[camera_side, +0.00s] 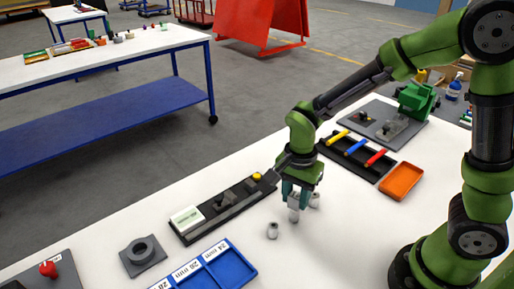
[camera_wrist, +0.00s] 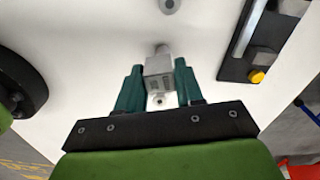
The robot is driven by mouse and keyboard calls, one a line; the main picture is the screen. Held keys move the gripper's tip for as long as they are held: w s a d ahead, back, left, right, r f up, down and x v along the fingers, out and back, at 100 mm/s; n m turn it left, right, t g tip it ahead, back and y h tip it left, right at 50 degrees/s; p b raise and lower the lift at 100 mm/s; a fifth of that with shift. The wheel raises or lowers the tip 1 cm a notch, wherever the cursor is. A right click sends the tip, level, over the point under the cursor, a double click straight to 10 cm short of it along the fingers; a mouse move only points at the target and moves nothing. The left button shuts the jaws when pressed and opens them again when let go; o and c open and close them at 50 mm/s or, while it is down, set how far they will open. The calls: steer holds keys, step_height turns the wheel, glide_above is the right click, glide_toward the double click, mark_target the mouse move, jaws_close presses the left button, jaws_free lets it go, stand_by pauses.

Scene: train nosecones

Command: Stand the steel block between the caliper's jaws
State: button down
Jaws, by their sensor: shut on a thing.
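The steel block (camera_wrist: 158,74) is a small grey piece between my gripper's two teal fingers in the wrist view. My gripper (camera_side: 293,196) is shut on it, and the block's lower end (camera_side: 293,214) shows below the fingers in the side view. I cannot tell whether it touches the table. The caliper (camera_side: 238,206) is a long dark fixture with grey jaws, a yellow knob and a pale label, left of my gripper. Part of it shows at the upper right of the wrist view (camera_wrist: 237,66). The space between its jaws is not clear to see.
Small grey pieces stand near my gripper, one in front (camera_side: 272,231) and one to its right (camera_side: 315,200). A blue bin (camera_side: 238,277) and a grey ring block (camera_side: 143,255) lie in front. A black tray (camera_side: 372,171) with coloured bars and an orange tray (camera_side: 401,181) lie behind right.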

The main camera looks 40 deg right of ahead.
steer(key=m, duration=0.2)
steer(key=shift+w+m, duration=0.2)
steer(key=shift+m, duration=0.2)
glide_above(241, 195)
steer(key=shift+f, duration=0.75)
steer(key=shift+w+f, duration=0.1)
steer(key=shift+f, duration=1.65)
steer(key=shift+f, duration=0.1)
steer(key=c, duration=0.7)
jaws_free()
steer(key=shift+f, duration=0.1)
